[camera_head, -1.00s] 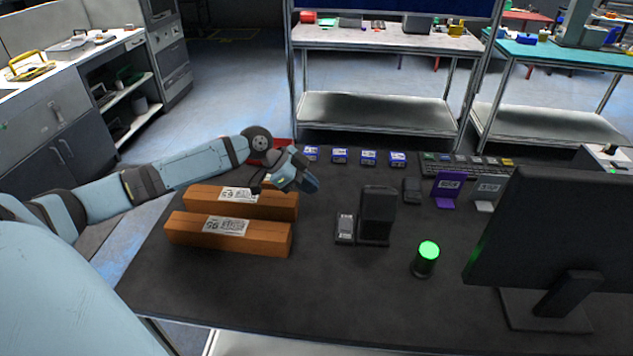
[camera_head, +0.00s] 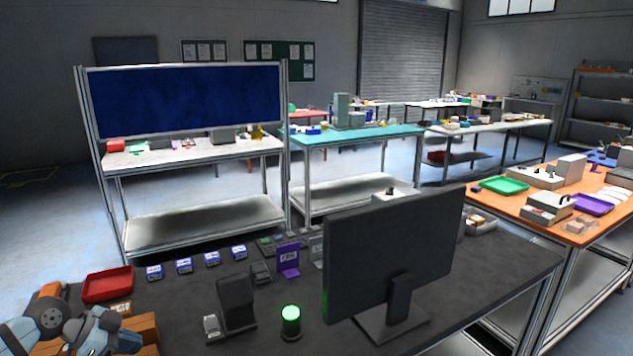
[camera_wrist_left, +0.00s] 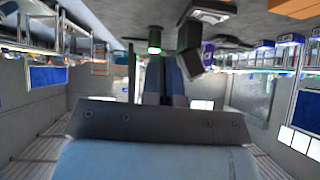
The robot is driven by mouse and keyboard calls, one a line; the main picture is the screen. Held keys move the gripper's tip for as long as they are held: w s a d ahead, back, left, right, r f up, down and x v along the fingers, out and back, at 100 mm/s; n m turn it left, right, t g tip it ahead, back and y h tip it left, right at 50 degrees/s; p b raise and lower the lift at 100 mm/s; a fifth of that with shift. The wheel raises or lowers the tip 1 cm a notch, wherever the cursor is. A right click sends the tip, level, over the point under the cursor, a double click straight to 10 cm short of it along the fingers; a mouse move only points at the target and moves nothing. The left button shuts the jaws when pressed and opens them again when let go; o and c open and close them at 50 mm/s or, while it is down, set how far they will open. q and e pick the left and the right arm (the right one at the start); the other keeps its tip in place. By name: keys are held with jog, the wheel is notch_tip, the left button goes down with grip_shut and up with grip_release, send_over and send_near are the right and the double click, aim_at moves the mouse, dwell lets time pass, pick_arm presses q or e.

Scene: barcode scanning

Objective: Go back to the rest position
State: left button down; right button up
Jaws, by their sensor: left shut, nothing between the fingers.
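My left gripper (camera_head: 126,342) is at the lower left of the head view, above the brown boxes (camera_head: 146,327). It is shut with nothing in it, and its fingers show in the left wrist view (camera_wrist_left: 164,58). Gripper and wrist hide much of the boxes, and I cannot tell from this angle how far above them the gripper is. My right gripper is not in view.
The dark table (camera_head: 455,292) carries a red tray (camera_head: 107,286), several small blue-and-white boxes (camera_head: 184,266), a black scanner stand (camera_head: 236,300), a green-lit lamp (camera_head: 290,322) and a large monitor (camera_head: 390,255). An orange-topped table (camera_head: 505,207) stands at right.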

pick_arm(q)
jog(key=shift+g+y, duration=0.4)
jog(key=shift+g, duration=0.4)
jog(key=s+d+f, duration=0.2)
jog(key=s+d, duration=0.1)
jog(key=s+d+f, duration=0.2)
jog(key=d+f, duration=0.1)
jog(key=s+d+f, duration=0.2)
jog(key=s+d, duration=0.1)
jog(key=shift+s+d+f, duration=0.3)
jog(key=shift+d+f, duration=0.1)
jog(key=s+d+f+n+y, duration=0.1)
jog(key=s+d+f+n, duration=0.15)
jog(key=s+d, duration=0.4)
jog(key=s+r+n+y, duration=0.2)
jog(key=s+n+y, duration=0.45)
jog(key=s, duration=0.95)
jog(key=w+d+f+t+h+p, duration=0.4)
jog(key=w+d+f+t+p, duration=0.2)
jog(key=f+t, duration=0.1)
jog(key=shift+w+p, duration=0.3)
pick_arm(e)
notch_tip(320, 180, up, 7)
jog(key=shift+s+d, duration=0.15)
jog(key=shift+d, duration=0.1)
pick_arm(q)
jog(key=shift+f, duration=0.1)
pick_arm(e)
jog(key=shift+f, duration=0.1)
